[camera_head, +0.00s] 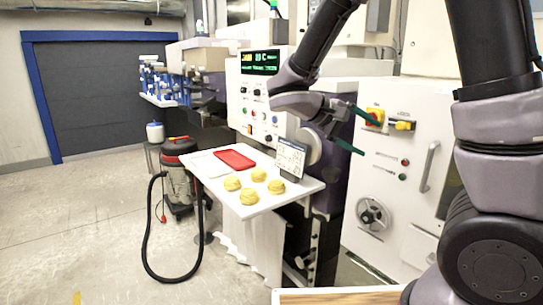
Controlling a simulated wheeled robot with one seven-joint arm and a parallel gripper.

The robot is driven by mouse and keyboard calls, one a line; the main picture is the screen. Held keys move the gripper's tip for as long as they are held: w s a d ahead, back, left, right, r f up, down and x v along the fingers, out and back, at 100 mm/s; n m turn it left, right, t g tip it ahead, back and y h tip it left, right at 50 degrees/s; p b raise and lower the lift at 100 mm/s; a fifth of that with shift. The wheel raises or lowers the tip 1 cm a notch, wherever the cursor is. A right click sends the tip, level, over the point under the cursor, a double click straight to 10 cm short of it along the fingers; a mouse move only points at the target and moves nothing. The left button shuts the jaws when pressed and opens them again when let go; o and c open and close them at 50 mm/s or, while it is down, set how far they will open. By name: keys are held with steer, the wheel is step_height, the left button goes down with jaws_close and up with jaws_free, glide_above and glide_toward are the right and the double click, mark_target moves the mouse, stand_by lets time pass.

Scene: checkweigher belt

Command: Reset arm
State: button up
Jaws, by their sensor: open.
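My arm comes in from the right of the head view and bends down in front of the machine. My gripper (371,138) is at its end, held in the air to the right of the white table (258,207). Its two dark green fingers are spread apart and point right, toward the white cabinet. Nothing shows between them.
Several yellow buns (259,174), a red tray (234,160) and a small display panel (290,159) are on the table. The machine (245,105) stands behind, the cabinet (394,190) at right. A vacuum cleaner (179,172) and hose are left; floor further left is clear.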

steer(key=s+d+r+m+g+y, duration=0.1)
steer(key=s+d+r+m+y, duration=0.15)
steer(key=s+y, duration=0.3)
steer(key=s+d+r+m+y, duration=0.1)
steer(key=s+m+y, duration=0.2)
steer(key=s+y, duration=0.25)
step_height(320, 180, up, 7)
steer(key=a+m+t+y, duration=0.1)
steer(key=m+t+y, duration=0.1)
steer(key=t, duration=0.3)
steer(key=shift+s+a+y, duration=0.15)
steer(key=shift+a+y, duration=0.15)
steer(key=shift+y, duration=0.2)
stand_by(0.3)
